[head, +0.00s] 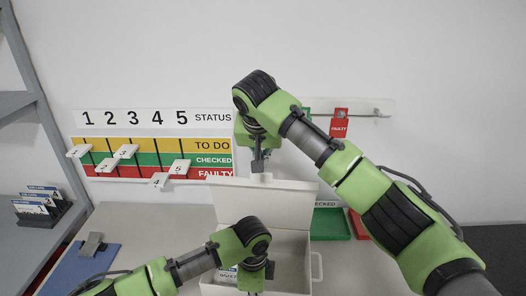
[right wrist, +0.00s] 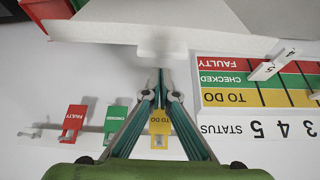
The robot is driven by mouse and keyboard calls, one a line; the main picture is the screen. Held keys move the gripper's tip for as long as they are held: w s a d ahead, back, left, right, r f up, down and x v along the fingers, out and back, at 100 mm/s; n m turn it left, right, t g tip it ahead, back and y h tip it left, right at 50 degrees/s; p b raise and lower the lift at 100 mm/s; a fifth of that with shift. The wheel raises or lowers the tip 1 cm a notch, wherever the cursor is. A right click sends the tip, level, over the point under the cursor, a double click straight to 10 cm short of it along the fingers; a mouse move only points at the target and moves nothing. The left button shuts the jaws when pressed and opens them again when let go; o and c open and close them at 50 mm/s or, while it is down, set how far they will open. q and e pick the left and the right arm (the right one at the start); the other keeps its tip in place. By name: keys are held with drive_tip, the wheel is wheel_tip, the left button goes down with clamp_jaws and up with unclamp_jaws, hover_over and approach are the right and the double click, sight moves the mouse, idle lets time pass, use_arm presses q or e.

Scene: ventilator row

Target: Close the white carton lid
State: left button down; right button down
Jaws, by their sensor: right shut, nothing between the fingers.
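The white carton (head: 296,262) stands on the table with its lid (head: 290,200) raised at the back, roughly upright. A small tab sticks up from the middle of the lid's top edge. My right gripper (head: 259,163) is shut and empty, right at this tab. In the right wrist view the shut fingertips (right wrist: 160,88) point at the lid (right wrist: 190,30) and its tab; I cannot tell whether they touch. My left gripper (head: 253,280) is low over the carton's opening, pointing down. Its fingers are too dark and small to judge, and its arm hides part of the carton.
The status board (head: 150,158) with numbered white tiles hangs on the wall behind. Hanging tags, including a red one (head: 339,124), are on a wall rail.

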sight(261, 176)
drive_tip(key=shift+s+f, duration=0.1)
drive_tip(key=shift+s, duration=0.75)
drive_tip(key=shift+s+f, duration=0.1)
drive_tip(key=shift+s+f+t, duration=0.25)
drive_tip(key=shift+s+t, duration=0.15)
drive_tip(key=shift+t, duration=0.1)
drive_tip(key=shift+s+a+f+t, duration=0.15)
drive_tip(key=shift+s+a+t, duration=0.05)
drive_tip(key=shift+s+t, duration=0.7)
drive_tip(key=s+f+t, duration=0.1)
drive_tip(key=s+f, duration=0.1)
drive_tip(key=s, duration=0.5)
drive_tip(key=shift+s+a+f+t, duration=0.2)
drive_tip(key=shift+s+a+t, duration=0.1)
drive_tip(key=shift+t, duration=0.1)
drive_tip(key=shift+w+r, duration=0.1)
